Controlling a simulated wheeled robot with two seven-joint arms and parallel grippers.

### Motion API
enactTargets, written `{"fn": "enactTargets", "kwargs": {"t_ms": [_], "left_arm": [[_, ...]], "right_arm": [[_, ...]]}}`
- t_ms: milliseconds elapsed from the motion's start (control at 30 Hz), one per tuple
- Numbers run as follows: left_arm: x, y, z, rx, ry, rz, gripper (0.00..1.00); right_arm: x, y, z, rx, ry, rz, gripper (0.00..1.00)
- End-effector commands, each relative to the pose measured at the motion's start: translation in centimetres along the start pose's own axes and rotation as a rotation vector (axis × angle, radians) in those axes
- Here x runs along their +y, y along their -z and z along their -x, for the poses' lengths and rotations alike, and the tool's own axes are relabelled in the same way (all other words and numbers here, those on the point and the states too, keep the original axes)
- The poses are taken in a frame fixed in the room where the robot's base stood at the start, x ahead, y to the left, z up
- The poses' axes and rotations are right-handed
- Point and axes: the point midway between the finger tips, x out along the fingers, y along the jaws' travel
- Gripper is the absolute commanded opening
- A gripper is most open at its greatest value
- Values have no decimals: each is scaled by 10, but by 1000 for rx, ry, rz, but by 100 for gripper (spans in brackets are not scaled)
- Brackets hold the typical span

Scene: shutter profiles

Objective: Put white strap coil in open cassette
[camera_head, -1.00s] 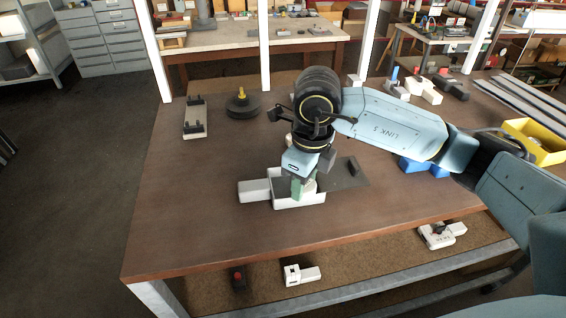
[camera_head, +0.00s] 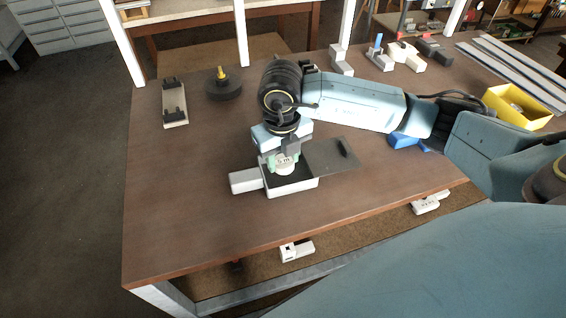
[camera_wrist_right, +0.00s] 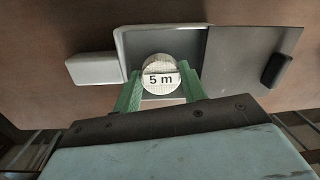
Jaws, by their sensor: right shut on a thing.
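The white strap coil (camera_wrist_right: 160,76), marked "5 m", is between the green fingers of my right gripper (camera_wrist_right: 158,92) in the right wrist view. In the head view my right gripper (camera_head: 283,160) is shut on the coil (camera_head: 285,168). It holds the coil over the open cassette (camera_head: 290,190), a white box with a dark interior. The cassette's rim also shows in the right wrist view (camera_wrist_right: 122,45). The coil appears within the box outline; whether it touches the floor cannot be told. A dark grey lid (camera_head: 335,157) with a black handle extends right. My left gripper is not in view.
A white block (camera_head: 245,180) adjoins the cassette's left side. A round black weight (camera_head: 223,87) and a narrow fixture (camera_head: 174,104) stand at the back left. A blue object (camera_head: 404,140) and a yellow bin (camera_head: 517,104) are right. The left and front tabletop is clear.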

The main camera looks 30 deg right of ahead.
Motion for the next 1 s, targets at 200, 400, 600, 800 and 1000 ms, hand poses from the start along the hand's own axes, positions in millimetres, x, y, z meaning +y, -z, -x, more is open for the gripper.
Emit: {"fn": "enactTargets", "kwargs": {"t_ms": [200, 400, 600, 800, 1000], "left_arm": [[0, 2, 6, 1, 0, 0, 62], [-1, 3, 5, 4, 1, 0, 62], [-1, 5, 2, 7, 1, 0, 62], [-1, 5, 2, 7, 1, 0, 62], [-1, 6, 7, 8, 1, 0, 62]], "right_arm": [[1, 2, -28, 4, 1, 1, 15], [1, 2, -29, 1, 1, 1, 15], [1, 2, -32, 2, 1, 1, 48], [1, 2, -32, 2, 1, 1, 51], [1, 2, -26, 2, 1, 1, 51]]}}
